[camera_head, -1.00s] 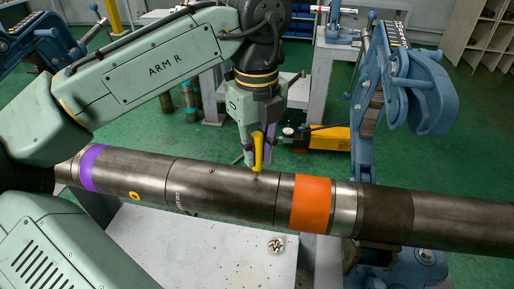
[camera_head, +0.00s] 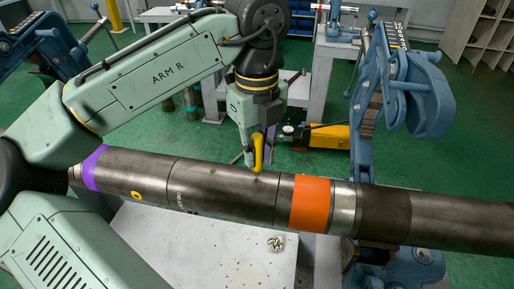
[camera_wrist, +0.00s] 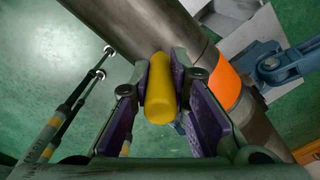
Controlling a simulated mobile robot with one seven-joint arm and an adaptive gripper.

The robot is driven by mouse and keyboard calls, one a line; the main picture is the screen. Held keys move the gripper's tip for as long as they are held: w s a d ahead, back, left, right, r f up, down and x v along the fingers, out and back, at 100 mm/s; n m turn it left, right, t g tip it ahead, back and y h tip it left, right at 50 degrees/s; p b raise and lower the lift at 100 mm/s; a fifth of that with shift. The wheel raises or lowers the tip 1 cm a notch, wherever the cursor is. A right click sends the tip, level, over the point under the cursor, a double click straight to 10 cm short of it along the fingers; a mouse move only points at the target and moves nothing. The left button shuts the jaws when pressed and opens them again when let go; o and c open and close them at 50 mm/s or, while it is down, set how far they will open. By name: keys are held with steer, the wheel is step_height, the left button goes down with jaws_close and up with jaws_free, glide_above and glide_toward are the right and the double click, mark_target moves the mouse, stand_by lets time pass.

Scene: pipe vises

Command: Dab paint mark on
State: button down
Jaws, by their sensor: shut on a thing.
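My gripper (camera_head: 257,145) is shut on a yellow paint marker (camera_head: 257,158), held upright with its tip down at the top of the dark steel pipe (camera_head: 235,185). The marker also shows between the purple-padded fingers in the wrist view (camera_wrist: 161,92). Its tip meets or nearly meets the pipe, left of the orange band (camera_head: 310,203). I cannot tell whether it touches, and any paint under the tip is hidden. A purple band (camera_head: 93,168) and a round yellow mark (camera_head: 137,195) are farther left on the pipe.
A blue pipe vise (camera_head: 367,120) stands at the right, around the pipe's line. A pale bench top (camera_head: 200,245) with a small pile of metal pieces (camera_head: 275,244) lies below the pipe. Behind are a yellow pump (camera_head: 329,138) and open green floor.

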mark_target(258, 136)
steer(key=shift+f, duration=0.4)
stand_by(0.8)
steer(key=shift+p, duration=0.35)
stand_by(1.1)
steer(key=shift+r+p, duration=0.9)
steer(key=shift+r, duration=2.65)
